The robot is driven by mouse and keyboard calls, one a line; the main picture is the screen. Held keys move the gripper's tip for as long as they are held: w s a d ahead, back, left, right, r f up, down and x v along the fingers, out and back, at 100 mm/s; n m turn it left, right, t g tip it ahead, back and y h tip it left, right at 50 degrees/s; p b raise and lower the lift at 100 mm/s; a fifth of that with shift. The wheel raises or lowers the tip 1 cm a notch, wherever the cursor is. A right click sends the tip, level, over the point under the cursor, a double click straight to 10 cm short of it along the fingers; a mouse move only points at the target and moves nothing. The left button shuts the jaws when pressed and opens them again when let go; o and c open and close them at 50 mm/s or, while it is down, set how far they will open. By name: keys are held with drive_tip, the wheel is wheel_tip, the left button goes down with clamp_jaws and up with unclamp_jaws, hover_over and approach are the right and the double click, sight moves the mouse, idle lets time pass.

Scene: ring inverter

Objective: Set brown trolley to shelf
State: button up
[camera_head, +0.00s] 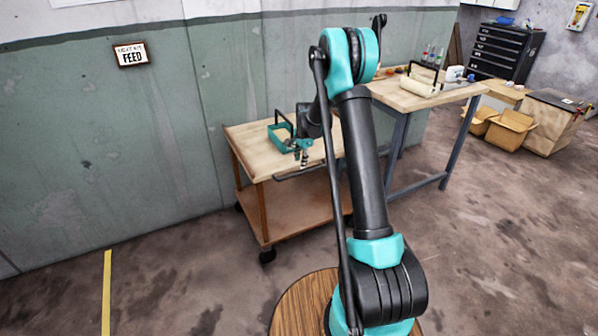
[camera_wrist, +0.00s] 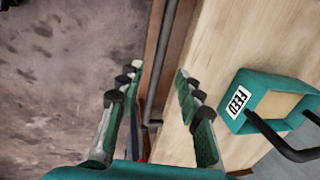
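The brown trolley (camera_head: 250,142) is a two-level wooden cart on dark casters near the wall, in the middle of the head view. Its wooden top also shows in the wrist view (camera_wrist: 225,45). A dark handle bar (camera_head: 303,173) runs along its near side and shows in the wrist view (camera_wrist: 158,75). My gripper (camera_head: 304,158) is above the bar; its fingers (camera_wrist: 155,82) are spread apart, with the bar seen between them. I cannot tell whether either finger touches the bar. No shelf is clearly identifiable.
A teal, black-handled FEED box (camera_wrist: 240,118) sits on the trolley top. A workbench (camera_head: 410,98) stands to the right, with cardboard boxes (camera_head: 508,130) beyond. A yellow floor line (camera_head: 106,290) lies at left; floor there is clear.

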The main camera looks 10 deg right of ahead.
sight(299, 173)
drive_tip(key=f, duration=0.4)
drive_tip(key=w+f, duration=0.1)
drive_tip(key=f, duration=0.1)
drive_tip(key=shift+w+a+f, duration=0.1)
drive_tip(key=shift+a+f, duration=0.1)
drive_tip(key=shift+f, duration=0.1)
drive_tip(key=shift+c, duration=0.5)
clamp_jaws()
